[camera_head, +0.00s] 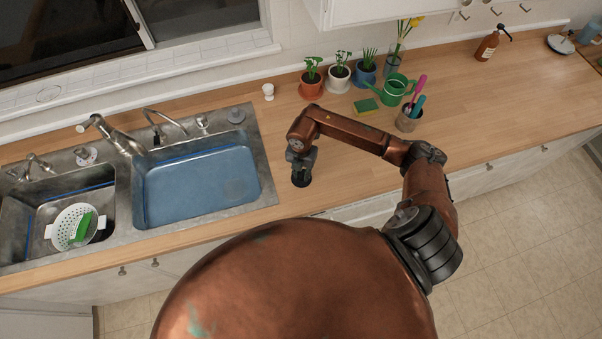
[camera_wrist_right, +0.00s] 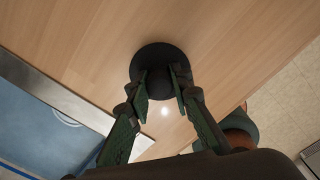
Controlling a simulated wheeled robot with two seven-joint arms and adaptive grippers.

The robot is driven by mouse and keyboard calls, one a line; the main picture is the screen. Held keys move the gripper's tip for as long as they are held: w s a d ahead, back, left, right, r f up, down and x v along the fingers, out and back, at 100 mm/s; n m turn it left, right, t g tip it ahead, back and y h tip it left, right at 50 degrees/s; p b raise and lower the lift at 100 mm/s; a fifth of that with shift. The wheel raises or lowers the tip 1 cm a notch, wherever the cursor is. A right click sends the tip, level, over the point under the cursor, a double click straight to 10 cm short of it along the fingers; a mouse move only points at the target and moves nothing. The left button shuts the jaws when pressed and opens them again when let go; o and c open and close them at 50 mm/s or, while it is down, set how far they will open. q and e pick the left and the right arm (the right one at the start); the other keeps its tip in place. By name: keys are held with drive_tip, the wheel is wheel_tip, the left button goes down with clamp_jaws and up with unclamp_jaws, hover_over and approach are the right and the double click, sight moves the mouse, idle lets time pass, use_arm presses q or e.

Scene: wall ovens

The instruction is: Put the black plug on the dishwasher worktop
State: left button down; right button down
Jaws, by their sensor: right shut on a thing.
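The black plug (camera_head: 301,181) is a dark round disc with a knob. It is at the wooden worktop (camera_head: 345,185), just right of the sink's right rim. My right gripper (camera_head: 301,163) is above it, pointing down, with its fingers closed on the knob. In the right wrist view the plug (camera_wrist_right: 158,58) shows its disc beyond the green-black fingers of the gripper (camera_wrist_right: 164,92). I cannot tell whether the disc touches the wood or is slightly above it. My left gripper is not in view.
A steel double sink holds blue-tinted water in its right basin (camera_head: 200,187) and a white colander (camera_head: 72,228) in the left. Potted plants (camera_head: 311,82), a green watering can (camera_head: 396,88), a sponge (camera_head: 367,106) and a utensil cup (camera_head: 408,120) stand behind my right arm. The worktop's right stretch is mostly clear.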

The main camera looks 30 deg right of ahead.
sight(302, 173)
drive_tip(key=shift+f, duration=0.15)
drive_tip(key=c, duration=1.7)
unclamp_jaws()
drive_tip(key=shift+c, duration=0.2)
drive_tip(key=shift+r, duration=0.4)
wheel_tip(302, 173, up, 12)
drive_tip(key=b, duration=0.2)
drive_tip(key=shift+f, duration=0.2)
